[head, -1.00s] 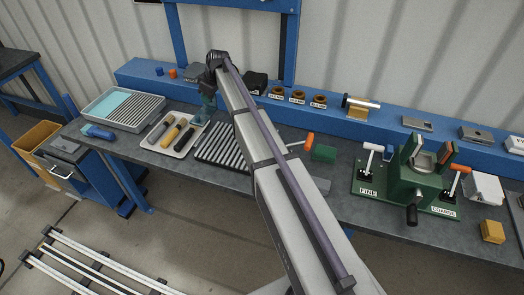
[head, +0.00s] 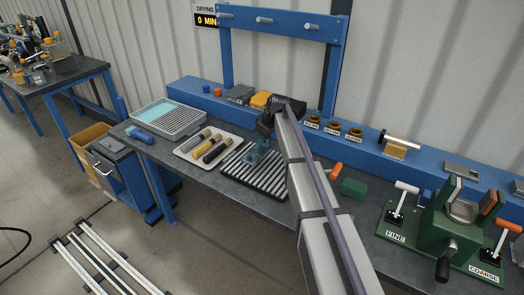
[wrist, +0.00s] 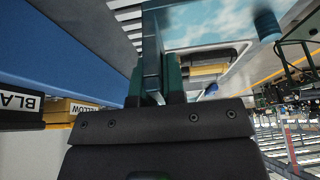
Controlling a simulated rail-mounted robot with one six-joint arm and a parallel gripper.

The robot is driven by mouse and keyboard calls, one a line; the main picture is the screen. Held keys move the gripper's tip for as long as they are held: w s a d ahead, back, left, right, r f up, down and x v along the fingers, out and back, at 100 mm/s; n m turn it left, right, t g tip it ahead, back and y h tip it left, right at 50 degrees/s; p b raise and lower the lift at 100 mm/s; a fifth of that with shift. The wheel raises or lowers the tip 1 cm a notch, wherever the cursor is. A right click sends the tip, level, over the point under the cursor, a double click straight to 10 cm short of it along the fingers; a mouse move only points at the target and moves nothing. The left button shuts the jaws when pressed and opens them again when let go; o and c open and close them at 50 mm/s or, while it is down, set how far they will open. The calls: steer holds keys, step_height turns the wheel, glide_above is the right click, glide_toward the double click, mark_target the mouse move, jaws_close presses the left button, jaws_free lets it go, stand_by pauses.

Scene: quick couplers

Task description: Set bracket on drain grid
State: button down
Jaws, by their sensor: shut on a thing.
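My gripper (head: 262,152) is over the back part of a dark rack with light parallel bars (head: 268,181). Its teal fingers are shut on a blue-grey bar-like piece, taken as the bracket (wrist: 152,48), which stands out between the fingers in the wrist view. In the head view the held piece is hard to tell from the fingers, and I cannot tell whether it touches the bars. At the left stands a tray (head: 136,120) with a pale blue part and a white slatted grate (head: 182,117). Which slatted surface is the drain grid, I cannot tell.
A pale tray with yellow and dark handled tools (head: 206,148) lies left of the rack. A green block (head: 353,188) and a green clamp fixture (head: 447,222) stand at the right.

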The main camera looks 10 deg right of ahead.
mark_target(256, 148)
step_height(256, 148, down, 4)
steer(key=b, duration=0.3)
steer(key=shift+r, duration=0.35)
steer(key=shift+f, duration=0.15)
steer(key=c, duration=1.7)
jaws_free()
steer(key=shift+f, duration=0.1)
steer(key=o, duration=0.5)
